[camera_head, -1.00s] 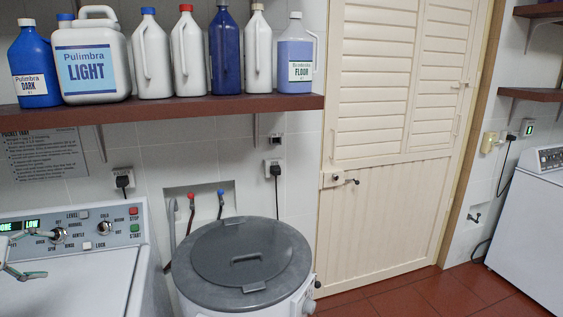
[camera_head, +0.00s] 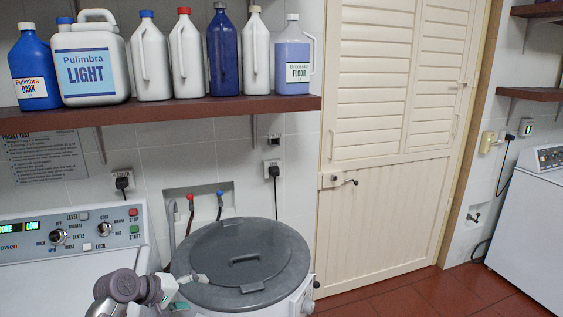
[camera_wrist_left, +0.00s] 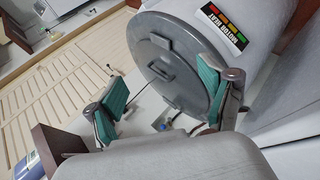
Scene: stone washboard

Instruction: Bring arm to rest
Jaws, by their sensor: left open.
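My left gripper (camera_head: 186,291) is at the bottom of the head view, between the white washing machine (camera_head: 60,290) and the round grey-lidded tub (camera_head: 245,262). Its fingers point right and overlap the tub's left edge in the picture; whether they touch it I cannot tell. In the left wrist view the gripper (camera_wrist_left: 160,88) is open, its two green-padded fingers wide apart with nothing between them. The grey lid (camera_wrist_left: 180,60) shows behind the fingers there. My right gripper is in neither view.
A dark red shelf (camera_head: 170,109) above holds several bottles and a large white jug (camera_head: 90,62). The cream louvred door (camera_head: 390,210) is closed. A second white machine (camera_head: 535,225) stands at the right. The red tiled floor (camera_head: 410,295) before the door is clear.

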